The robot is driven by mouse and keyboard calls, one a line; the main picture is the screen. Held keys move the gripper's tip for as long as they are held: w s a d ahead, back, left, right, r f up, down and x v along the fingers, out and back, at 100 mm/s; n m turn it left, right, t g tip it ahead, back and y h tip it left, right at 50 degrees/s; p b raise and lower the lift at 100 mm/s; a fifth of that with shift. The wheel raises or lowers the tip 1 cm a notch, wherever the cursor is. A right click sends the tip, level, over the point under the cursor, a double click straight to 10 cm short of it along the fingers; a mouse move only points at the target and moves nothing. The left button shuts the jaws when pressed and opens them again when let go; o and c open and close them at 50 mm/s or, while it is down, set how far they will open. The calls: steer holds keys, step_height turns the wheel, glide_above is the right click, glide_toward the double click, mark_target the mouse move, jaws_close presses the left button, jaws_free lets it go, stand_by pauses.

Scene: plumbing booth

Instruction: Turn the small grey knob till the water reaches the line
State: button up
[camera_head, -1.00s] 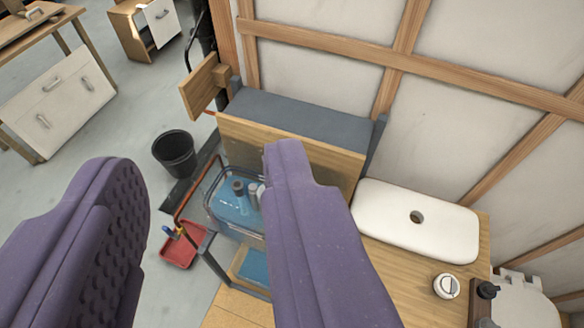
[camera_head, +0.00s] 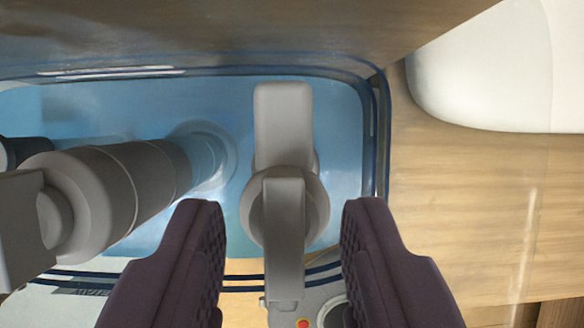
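In the head view I look down on a clear tank (camera_head: 376,140) holding blue water (camera_head: 335,110). A grey fitting with a round middle and a flat bar (camera_head: 284,225) stands over the water. It may be the small grey knob; I cannot tell for sure. My gripper (camera_head: 284,208) is open, with one purple finger on each side of this bar and a gap to both. A thick grey cylinder (camera_head: 110,190) reaches into the water at the left. Dark lines and print (camera_head: 85,291) show at the tank's lower edge; the water level against any line is unclear.
A wooden board (camera_head: 250,25) runs along the top. A wooden counter (camera_head: 470,220) and a white basin (camera_head: 490,75) lie at the right. A small red button (camera_head: 303,323) and a dark round part show at the bottom edge, between the fingers.

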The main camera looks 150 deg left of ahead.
steer(key=shift+w+d+f, duration=0.15)
steer(key=shift+f, duration=0.35)
jaws_close()
steer(key=shift+n, duration=0.3)
steer(key=n+y, duration=0.1)
steer(key=n, duration=0.2)
steer(key=shift+d+t+p, duration=0.1)
steer(key=shift+t+p, duration=0.2)
steer(key=shift+n+y+p, duration=1)
steer(key=shift+n, duration=1.5)
